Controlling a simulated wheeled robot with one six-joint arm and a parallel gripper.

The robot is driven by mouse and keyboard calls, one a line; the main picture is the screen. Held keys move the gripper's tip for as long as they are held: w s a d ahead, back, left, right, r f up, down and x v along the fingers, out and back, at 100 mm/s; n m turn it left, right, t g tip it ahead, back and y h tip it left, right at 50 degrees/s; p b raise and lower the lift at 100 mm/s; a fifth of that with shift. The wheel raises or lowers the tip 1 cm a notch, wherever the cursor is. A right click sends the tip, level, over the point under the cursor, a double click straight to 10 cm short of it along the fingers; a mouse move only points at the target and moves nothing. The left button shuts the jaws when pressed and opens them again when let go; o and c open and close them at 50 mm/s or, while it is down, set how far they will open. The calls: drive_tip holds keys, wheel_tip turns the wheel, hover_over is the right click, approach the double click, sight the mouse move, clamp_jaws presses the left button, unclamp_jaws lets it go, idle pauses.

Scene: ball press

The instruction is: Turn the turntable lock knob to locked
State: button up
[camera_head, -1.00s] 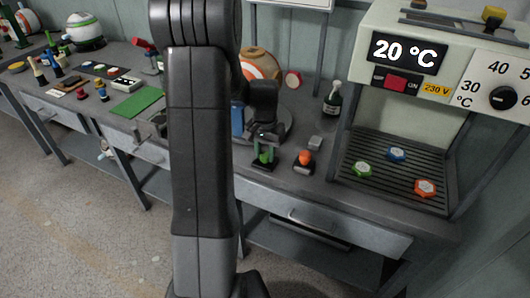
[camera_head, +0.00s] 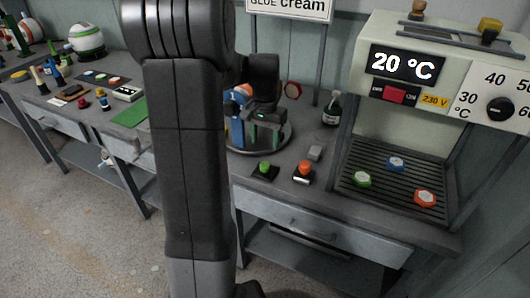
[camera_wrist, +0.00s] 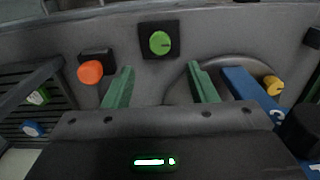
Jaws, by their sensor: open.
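A round green knob (camera_head: 265,167) on a black square plate sits on the bench in front of the round turntable (camera_head: 283,140). It also shows in the wrist view (camera_wrist: 160,42), with a dark line on its face, centred beyond my fingertips. An orange knob (camera_head: 305,167) on its own base stands to its right. No label shows which knob is the lock. My gripper (camera_wrist: 160,76) is open and empty, its green fingers apart and clear of the green knob. In the head view it is over the turntable, partly hiding a blue part (camera_head: 236,132).
A small grey block (camera_head: 315,153) and a dark bottle (camera_head: 332,108) stand right of the turntable.

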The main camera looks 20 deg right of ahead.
wheel_tip(320, 180, up, 4)
hover_over(265, 164)
drive_tip(key=shift+r, duration=0.1)
idle(0.3)
wheel_tip(265, 164, down, 14)
drive_tip(key=shift+r, duration=0.1)
idle(0.5)
